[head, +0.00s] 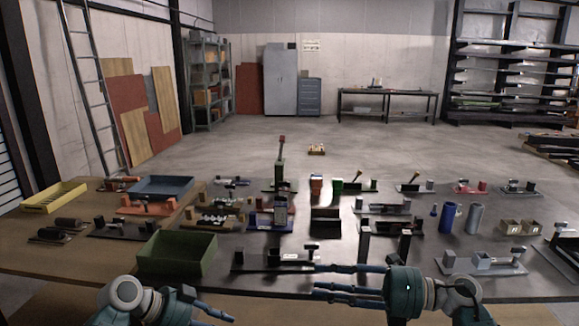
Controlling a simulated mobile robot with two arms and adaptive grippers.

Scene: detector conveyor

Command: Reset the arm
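My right gripper (319,279) reaches in from the lower right of the head view and points left over the front edge of the table. Its dark blue fingers are spread apart with nothing between them. My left gripper (222,314) is at the bottom edge, left of centre, low in front of the table. It is partly cut off by the frame, and its finger opening is unclear. I see no object held in it. The dark table (335,258) is behind and above both grippers in the picture.
A green bin (177,258) stands near the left arm. A blue-grey tray (160,187) and a yellow tray (53,197) lie further left. A small fixture (275,258) lies just behind the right fingers; another (482,262) is at right. Several fixtures crowd the table.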

